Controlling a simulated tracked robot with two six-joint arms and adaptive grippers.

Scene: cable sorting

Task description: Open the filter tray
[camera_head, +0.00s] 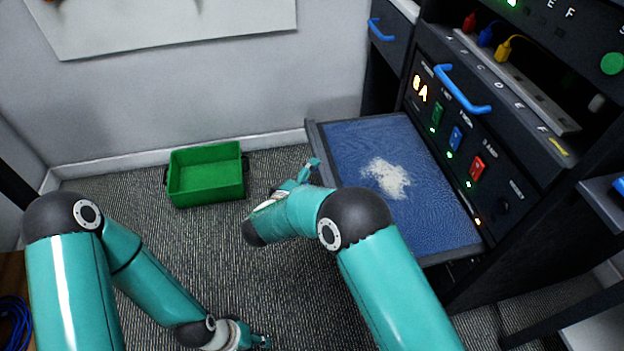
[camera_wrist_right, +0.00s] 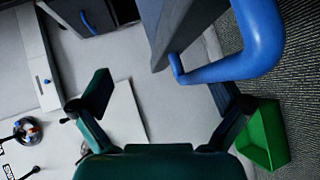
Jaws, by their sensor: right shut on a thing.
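The filter tray (camera_head: 435,205) is drawn out from the lower part of the dark cabinet. It has a blue mesh surface, a grey rim and a patch of white powder (camera_head: 387,178) on it. The head view mostly hides this grip behind my wrist. My left gripper (camera_head: 262,342) is low over the floor at the bottom edge, too small to read.
A green bin (camera_head: 205,174) stands on the carpet by the wall, left of the tray. The cabinet above the tray has a blue handle (camera_head: 462,90), coloured switches and cables. Another drawer with a blue handle (camera_head: 381,30) is further back. Carpet between bin and tray is clear.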

